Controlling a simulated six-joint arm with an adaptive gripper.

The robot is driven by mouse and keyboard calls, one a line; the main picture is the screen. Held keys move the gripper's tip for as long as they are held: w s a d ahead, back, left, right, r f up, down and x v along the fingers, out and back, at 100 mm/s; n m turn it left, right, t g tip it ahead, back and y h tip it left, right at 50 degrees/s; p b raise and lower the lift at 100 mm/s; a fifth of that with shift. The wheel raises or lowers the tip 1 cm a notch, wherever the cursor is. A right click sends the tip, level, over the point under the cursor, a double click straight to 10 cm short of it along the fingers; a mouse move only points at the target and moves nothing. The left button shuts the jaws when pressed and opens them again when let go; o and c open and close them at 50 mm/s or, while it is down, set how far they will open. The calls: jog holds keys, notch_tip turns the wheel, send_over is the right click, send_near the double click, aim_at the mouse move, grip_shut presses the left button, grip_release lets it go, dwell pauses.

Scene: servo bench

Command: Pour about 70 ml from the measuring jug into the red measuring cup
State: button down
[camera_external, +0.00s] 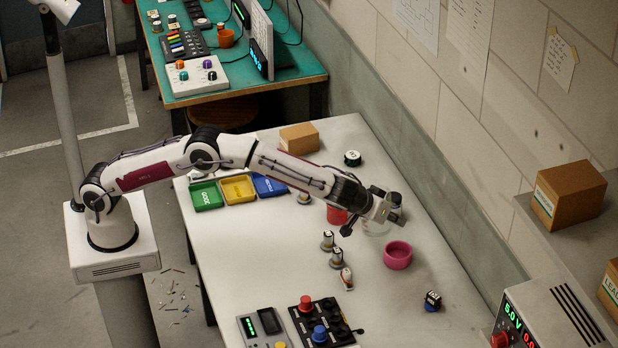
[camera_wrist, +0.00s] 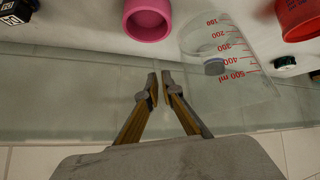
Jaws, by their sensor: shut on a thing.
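The clear measuring jug (camera_wrist: 236,88) with red marks up to 500 ml shows right of my fingers in the wrist view. In the outside view it is a faint clear shape (camera_external: 378,229) under my gripper (camera_external: 368,212). My gripper (camera_wrist: 159,88) is nearly closed and shut on the jug, though the gripped part is too faint to make out. The liquid level is not clear. The red measuring cup (camera_external: 336,216) stands on the bench left of the jug, partly hidden by my arm. It shows at the upper right of the wrist view (camera_wrist: 300,18).
A pink bowl (camera_external: 398,257) stands right of the jug. Several small bottle-like parts (camera_external: 336,258) stand in front of it to the left. A black-topped part (camera_external: 352,158) and cardboard box (camera_external: 299,137) are behind. Coloured bins (camera_external: 238,190) lie left. Front right bench is mostly clear.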

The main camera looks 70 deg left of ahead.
jog(key=shift+w+d+f+m+g+y, duration=0.25)
jog(key=shift+d+f+m+g+y, duration=0.15)
jog(key=shift+d+y, duration=0.25)
dwell(0.8)
dwell(0.7)
